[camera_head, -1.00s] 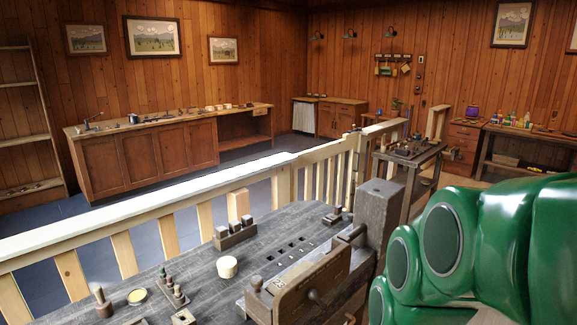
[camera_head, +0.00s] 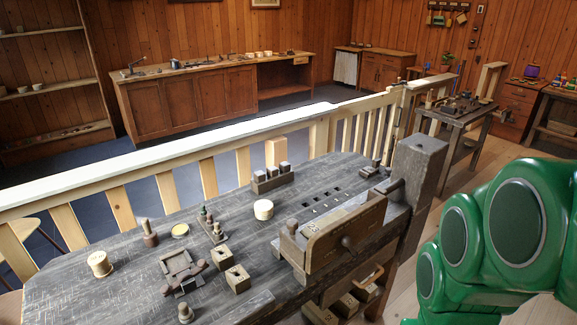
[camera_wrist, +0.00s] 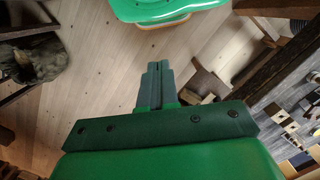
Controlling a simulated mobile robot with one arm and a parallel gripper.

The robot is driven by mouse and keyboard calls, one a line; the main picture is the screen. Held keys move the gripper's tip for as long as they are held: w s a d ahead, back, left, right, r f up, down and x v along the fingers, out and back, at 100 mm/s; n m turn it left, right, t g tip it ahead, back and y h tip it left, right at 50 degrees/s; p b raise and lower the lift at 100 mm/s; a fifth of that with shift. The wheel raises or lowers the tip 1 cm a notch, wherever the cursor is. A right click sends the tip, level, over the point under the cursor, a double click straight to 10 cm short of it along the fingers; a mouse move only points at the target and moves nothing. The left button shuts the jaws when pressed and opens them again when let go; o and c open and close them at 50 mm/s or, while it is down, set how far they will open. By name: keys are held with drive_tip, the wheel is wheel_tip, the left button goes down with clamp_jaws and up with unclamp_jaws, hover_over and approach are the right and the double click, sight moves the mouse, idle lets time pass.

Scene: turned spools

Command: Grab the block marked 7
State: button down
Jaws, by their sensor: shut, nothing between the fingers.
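No numeral 7 can be read in any view. Small wooden blocks with dark marks on top, one here (camera_head: 222,257) and another nearer (camera_head: 237,278), stand on the grey workbench (camera_head: 130,250). In the wrist view my gripper (camera_wrist: 157,66) is shut and empty, above the wooden floor, with the bench off to the right. In the head view only my green arm shows at the right, apart from the bench.
A pale spool (camera_head: 100,264), a round white piece (camera_head: 263,209), a dark jig (camera_head: 183,270) and a vise (camera_head: 345,240) occupy the bench. A pale railing (camera_head: 160,165) runs behind it. A smaller table (camera_head: 460,110) stands at the back right. Floor is clear between bench and arm.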

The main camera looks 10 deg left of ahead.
idle(0.3)
drive_tip(key=c, duration=0.6)
unclamp_jaws()
drive_tip(key=shift+c, duration=0.2)
